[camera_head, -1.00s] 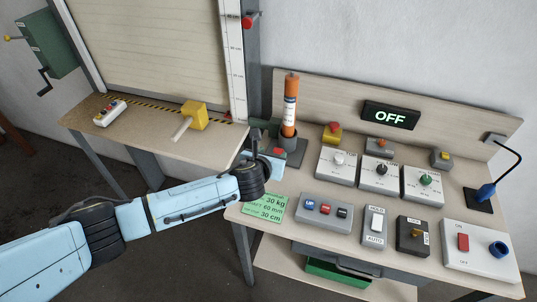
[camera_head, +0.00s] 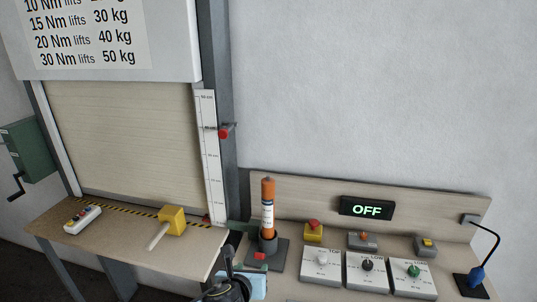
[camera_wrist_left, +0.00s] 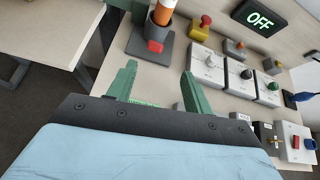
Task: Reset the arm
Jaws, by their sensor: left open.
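My left gripper (camera_wrist_left: 158,90) shows in the left wrist view with its two green fingers apart and nothing between them. In the head view, my left arm (camera_head: 228,290) shows only as dark and light blue parts at the bottom edge, just left of the bench controls. The gripper is in front of an orange cylinder (camera_head: 268,205) upright in a grey holder, apart from it. The cylinder's lower part and the holder (camera_wrist_left: 152,45) also show in the wrist view. My right gripper is not in view.
A control bench carries an OFF display (camera_head: 367,207), an emergency button (camera_head: 313,232) and several knob boxes (camera_head: 367,271). A side table (camera_head: 110,240) holds a yellow-headed mallet (camera_head: 172,219) and a button pendant (camera_head: 83,219). A shutter (camera_head: 130,140) stands behind.

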